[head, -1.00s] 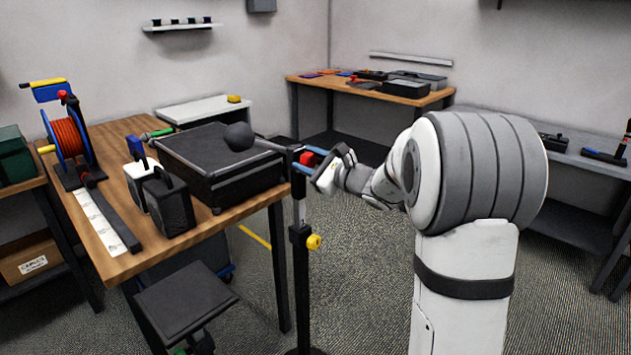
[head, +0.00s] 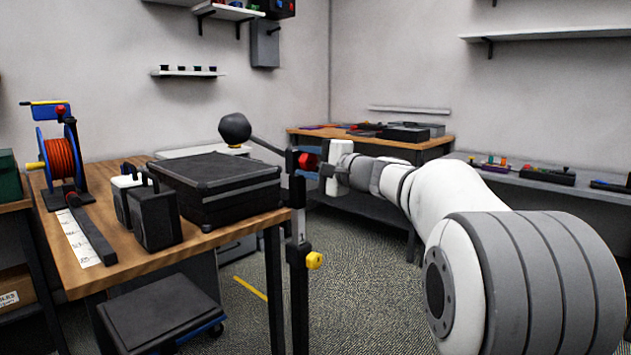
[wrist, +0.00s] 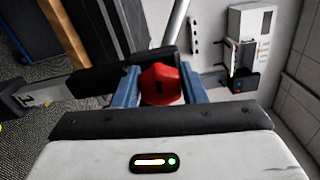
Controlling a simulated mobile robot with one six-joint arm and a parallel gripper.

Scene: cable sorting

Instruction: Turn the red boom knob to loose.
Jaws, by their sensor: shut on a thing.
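The red boom knob (head: 308,161) is at the top of a black stand (head: 299,258) beside the table. In the wrist view the knob (wrist: 160,84) sits between my two blue fingers. My gripper (wrist: 159,79) is shut on it, one finger on each side. In the head view my gripper (head: 307,160) reaches the knob from the right. The boom (head: 268,147) slopes up to the left from the stand and ends in a dark ball (head: 235,128). The knob's loose or tight setting cannot be read.
The wooden table (head: 85,272) holds a black case (head: 215,188), a dark box (head: 155,218) and an orange cable reel (head: 60,158). A yellow knob (head: 314,260) sits lower on the stand. Another bench (head: 430,143) stands behind. Open floor lies right of the stand.

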